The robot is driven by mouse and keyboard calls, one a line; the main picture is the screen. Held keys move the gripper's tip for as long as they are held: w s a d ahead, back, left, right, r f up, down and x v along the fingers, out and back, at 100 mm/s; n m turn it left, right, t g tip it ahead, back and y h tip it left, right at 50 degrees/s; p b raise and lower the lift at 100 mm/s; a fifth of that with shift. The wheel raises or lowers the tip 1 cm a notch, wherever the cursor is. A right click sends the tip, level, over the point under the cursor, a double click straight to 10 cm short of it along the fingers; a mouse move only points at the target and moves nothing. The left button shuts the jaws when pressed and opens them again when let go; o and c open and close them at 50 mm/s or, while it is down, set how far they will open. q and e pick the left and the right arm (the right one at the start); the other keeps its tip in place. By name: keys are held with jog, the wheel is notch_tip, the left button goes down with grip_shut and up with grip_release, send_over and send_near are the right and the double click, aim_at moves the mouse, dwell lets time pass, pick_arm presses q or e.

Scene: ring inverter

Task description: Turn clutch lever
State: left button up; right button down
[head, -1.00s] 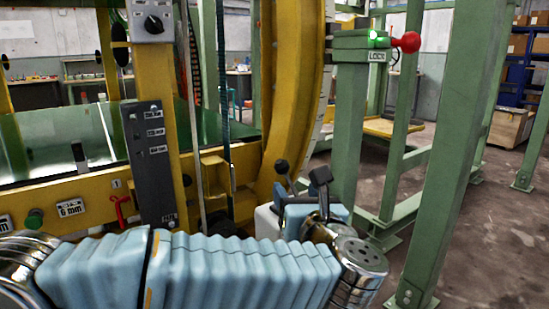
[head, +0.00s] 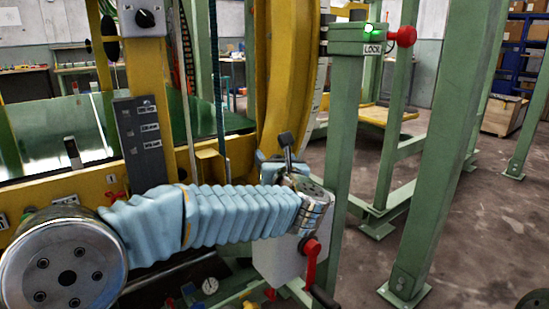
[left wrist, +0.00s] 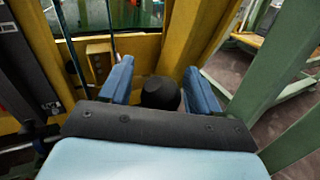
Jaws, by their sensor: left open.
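In the left wrist view a lever with a black rounded knob (left wrist: 160,93) stands between the two blue fingers of my left gripper (left wrist: 160,82). The fingers are apart, one on each side of the knob, with visible gaps. I cannot tell how deep the knob sits between them. In the head view my left gripper (head: 268,166) is at the end of the pale blue sleeved arm, in front of the yellow ring; it and the wrist mostly hide the lever there. No label shows which lever is the clutch. My right gripper is out of view.
A white box (head: 275,262) with a red handle (head: 311,252) is below my left wrist. A green post with a LOCK box (head: 348,46) and red knob (head: 404,36) rises just right of it. The yellow ring (head: 288,75) is behind. Open floor lies at right.

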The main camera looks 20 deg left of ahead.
pick_arm(q)
grip_shut()
dwell(0.3)
